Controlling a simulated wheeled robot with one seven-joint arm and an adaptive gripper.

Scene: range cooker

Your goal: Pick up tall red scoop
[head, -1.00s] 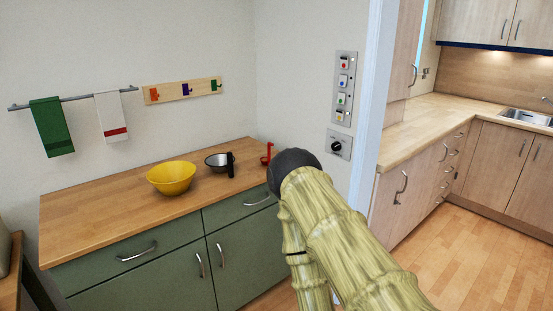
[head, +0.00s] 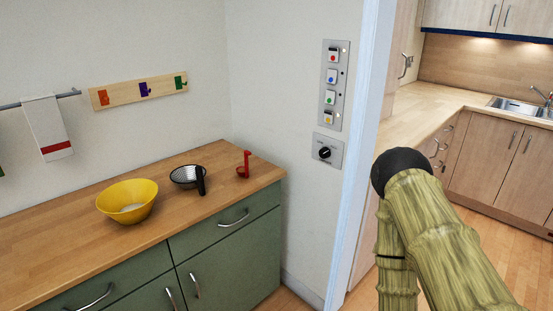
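The tall red scoop (head: 245,166) stands near the right end of the wooden counter (head: 60,262), its handle upright and its small bowl at the foot. My arm, with a bamboo-like surface and a dark round joint, fills the lower right of the head view. It is to the right of the scoop and well apart from it in the picture. My gripper is not in view, so I cannot see its fingers or whether it holds anything.
A yellow bowl (head: 127,203) and a dark-handled metal strainer or pan (head: 188,178) stand left of the scoop. A wall panel with buttons and a knob (head: 327,149) is to the right. The counter's front strip is clear.

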